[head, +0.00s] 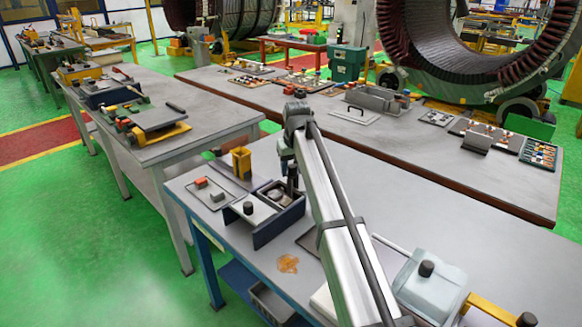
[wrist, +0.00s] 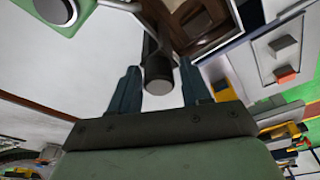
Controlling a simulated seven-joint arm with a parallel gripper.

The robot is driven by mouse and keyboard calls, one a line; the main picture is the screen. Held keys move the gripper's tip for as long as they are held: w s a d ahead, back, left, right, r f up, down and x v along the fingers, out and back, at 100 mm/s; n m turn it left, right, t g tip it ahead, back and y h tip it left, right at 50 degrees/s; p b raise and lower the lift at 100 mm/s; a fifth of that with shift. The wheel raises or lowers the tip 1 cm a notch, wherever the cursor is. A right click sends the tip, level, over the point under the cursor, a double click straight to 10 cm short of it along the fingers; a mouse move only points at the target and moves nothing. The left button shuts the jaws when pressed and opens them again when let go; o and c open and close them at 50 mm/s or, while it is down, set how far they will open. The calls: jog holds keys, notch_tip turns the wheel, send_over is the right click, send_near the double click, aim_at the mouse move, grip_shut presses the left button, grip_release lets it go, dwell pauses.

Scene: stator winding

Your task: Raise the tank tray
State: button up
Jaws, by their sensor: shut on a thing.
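The tank (head: 278,227) is a dark blue open box on the blue-legged bench in the head view. Its inside, with dark and grey round parts, partly shows, and the tank also appears at the top of the wrist view (wrist: 236,42). My gripper (head: 291,188) is over the right part of the tank. In the wrist view, my two blue-grey fingers (wrist: 160,88) stand either side of a dark cylindrical handle (wrist: 158,72), and I am shut on it. It seems to be the tray's handle. The tray is largely hidden, and I cannot tell its height in the tank.
A pale box with a black knob (head: 430,285) stands at front right. An orange stain marks the bench.

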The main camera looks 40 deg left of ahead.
jog(key=shift+w+r, duration=0.1)
jog(key=shift+r, duration=0.05)
jog(key=shift+w+a+v, duration=0.15)
jog(key=shift+v, duration=1)
jog(key=shift+w+a+v, duration=0.15)
jog(key=shift+w+v, duration=0.05)
jog(key=shift+v, duration=0.95)
jog(key=o, duration=0.5)
jog(key=shift+s+r, duration=0.1)
jog(key=v, duration=0.3)
jog(key=a+v, duration=0.1)
jog(key=v, duration=0.1)
jog(key=shift+r, duration=0.5)
